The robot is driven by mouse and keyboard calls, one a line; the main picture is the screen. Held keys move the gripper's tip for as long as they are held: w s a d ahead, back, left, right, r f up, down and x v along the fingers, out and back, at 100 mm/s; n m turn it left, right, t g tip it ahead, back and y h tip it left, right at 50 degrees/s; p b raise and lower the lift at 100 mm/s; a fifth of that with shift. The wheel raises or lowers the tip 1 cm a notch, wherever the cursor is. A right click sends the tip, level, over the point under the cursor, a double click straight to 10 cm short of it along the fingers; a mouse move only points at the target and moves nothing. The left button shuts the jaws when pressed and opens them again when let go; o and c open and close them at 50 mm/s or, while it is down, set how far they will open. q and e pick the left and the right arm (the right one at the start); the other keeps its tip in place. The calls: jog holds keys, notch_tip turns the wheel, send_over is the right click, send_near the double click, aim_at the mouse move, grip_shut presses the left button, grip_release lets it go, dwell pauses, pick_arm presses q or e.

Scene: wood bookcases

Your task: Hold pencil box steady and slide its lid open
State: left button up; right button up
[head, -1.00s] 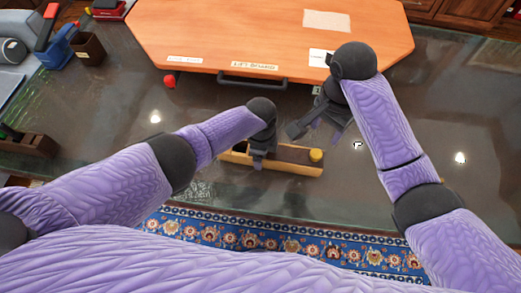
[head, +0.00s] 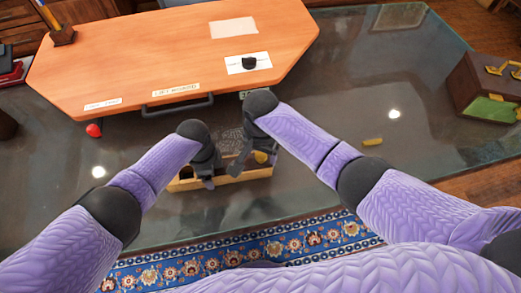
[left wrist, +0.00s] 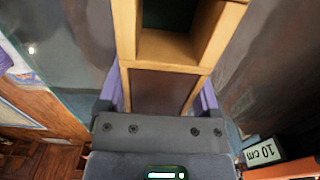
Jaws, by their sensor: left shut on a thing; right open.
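The pencil box (head: 228,178) is a long, narrow light-wood box lying on the glass tabletop near its front edge. Its middle is partly hidden by my grippers. In the left wrist view the box (left wrist: 128,45) runs away from me, with a brown panel (left wrist: 162,92) close by and an open, dark hollow beyond it. My left gripper (head: 207,182) is shut on the box left of its middle. A round yellow knob (head: 262,157) shows at the box's right part. My right gripper (head: 254,165) is open beside this knob; whether it touches is unclear.
An orange board (head: 180,60) with a dark handle (head: 177,107) lies behind the box. A red ball (head: 94,130) is at its left. A small yellow piece (head: 372,142) lies on clear glass to the right. A brown box (head: 482,85) stands far right.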

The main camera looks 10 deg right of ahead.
grip_shut()
dwell(1.4)
